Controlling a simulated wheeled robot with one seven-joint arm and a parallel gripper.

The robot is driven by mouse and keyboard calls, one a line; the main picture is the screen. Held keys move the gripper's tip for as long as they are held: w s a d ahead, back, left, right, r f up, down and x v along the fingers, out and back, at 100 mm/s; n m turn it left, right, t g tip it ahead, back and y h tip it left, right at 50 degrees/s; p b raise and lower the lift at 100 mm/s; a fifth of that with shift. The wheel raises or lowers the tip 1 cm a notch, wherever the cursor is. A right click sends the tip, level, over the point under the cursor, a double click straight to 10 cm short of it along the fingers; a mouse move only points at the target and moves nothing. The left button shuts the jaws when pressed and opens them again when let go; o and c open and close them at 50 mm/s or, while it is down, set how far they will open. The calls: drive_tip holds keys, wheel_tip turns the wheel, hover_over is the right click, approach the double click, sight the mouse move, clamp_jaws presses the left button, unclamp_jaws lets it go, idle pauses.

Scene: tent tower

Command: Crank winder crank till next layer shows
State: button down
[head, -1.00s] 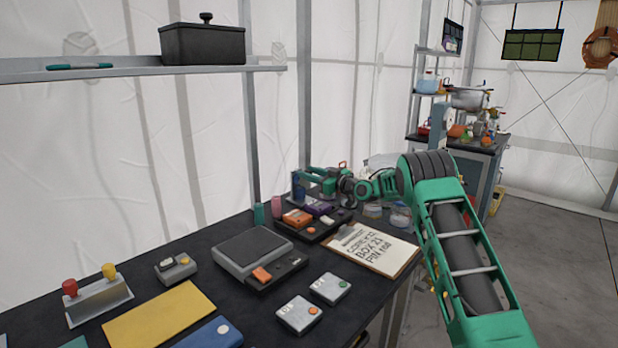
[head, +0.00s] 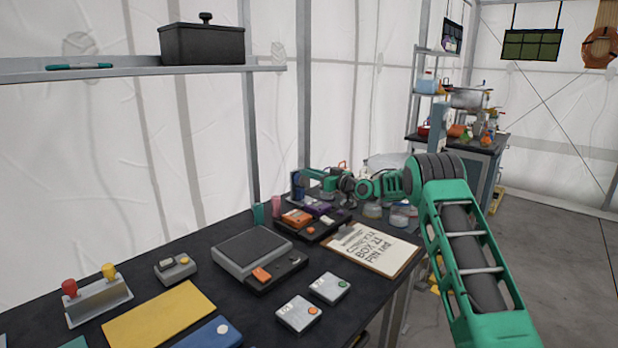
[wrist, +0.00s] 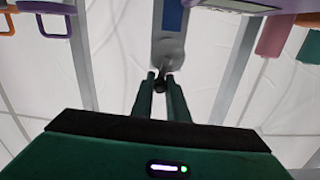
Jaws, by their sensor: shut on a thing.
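My gripper (wrist: 160,82) is shut on the small dark crank knob (wrist: 160,86) in the wrist view. The knob sits between the fingertips, below a rounded grey part of the winder (wrist: 170,48). A blue panel (wrist: 172,15) shows above that grey part. In the head view my gripper (head: 306,179) is at the back end of the bench, beside the blue winder body (head: 296,187). My gripper and arm hide most of the crank there. I cannot read any layer on the winder from these views.
The dark bench (head: 225,317) holds a clipboard (head: 372,250), a grey scale-like device (head: 252,250) and small button boxes. Pink (head: 276,206) and green (head: 258,214) cylinders stand near the winder. Clear jars (head: 398,217) stand under my forearm. A shelf (head: 130,70) hangs above.

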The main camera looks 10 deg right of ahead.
drive_tip(key=d+m, duration=0.1)
drive_tip(key=m, duration=0.2)
drive_tip(key=w+f+m, duration=0.1)
drive_tip(key=m, duration=0.3)
drive_tip(key=d+f+m, duration=0.1)
drive_tip(key=m, duration=0.2)
drive_tip(key=shift+w+d+f+m, duration=0.15)
drive_tip(key=shift+w+d+m, duration=0.15)
drive_tip(key=shift+w+m, duration=0.1)
drive_tip(key=shift+w+d+f+m, duration=0.1)
drive_tip(key=shift+f+m, duration=0.25)
drive_tip(key=shift+m, duration=0.7)
drive_tip(key=shift+d+f+m, duration=0.1)
drive_tip(key=shift+f+m, duration=0.25)
drive_tip(key=shift+m, duration=0.7)
drive_tip(key=c, duration=1.8)
unclamp_jaws()
drive_tip(key=shift+f, duration=0.1)
drive_tip(key=shift+c, duration=0.2)
drive_tip(key=shift+o, duration=0.5)
drive_tip(key=shift+a, duration=0.1)
